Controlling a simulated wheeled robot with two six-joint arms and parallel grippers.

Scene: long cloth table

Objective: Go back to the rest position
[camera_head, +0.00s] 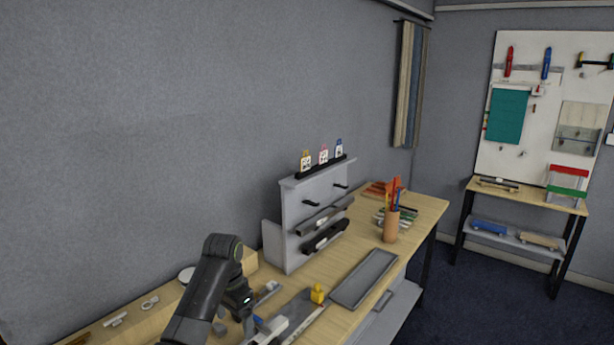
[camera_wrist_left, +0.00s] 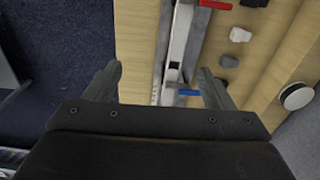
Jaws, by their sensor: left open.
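My left arm reaches in from the bottom of the head view, over the near part of the wooden table (camera_head: 420,215). Its left gripper (camera_wrist_left: 160,78) shows in the wrist view with two dark fingers spread apart and nothing between them held. Below the fingers lies a long grey metal tool (camera_wrist_left: 178,50) with a blue part (camera_wrist_left: 189,92); it appears apart from the fingers. In the head view the fingers are largely hidden behind the wrist. My right gripper is not in view.
A grey shelf unit (camera_head: 297,215) stands behind, against the wall. A brown pen cup (camera_head: 391,228) is farther back. Grey lumps (camera_wrist_left: 229,61) and a round white item (camera_wrist_left: 296,97) lie near the gripper.

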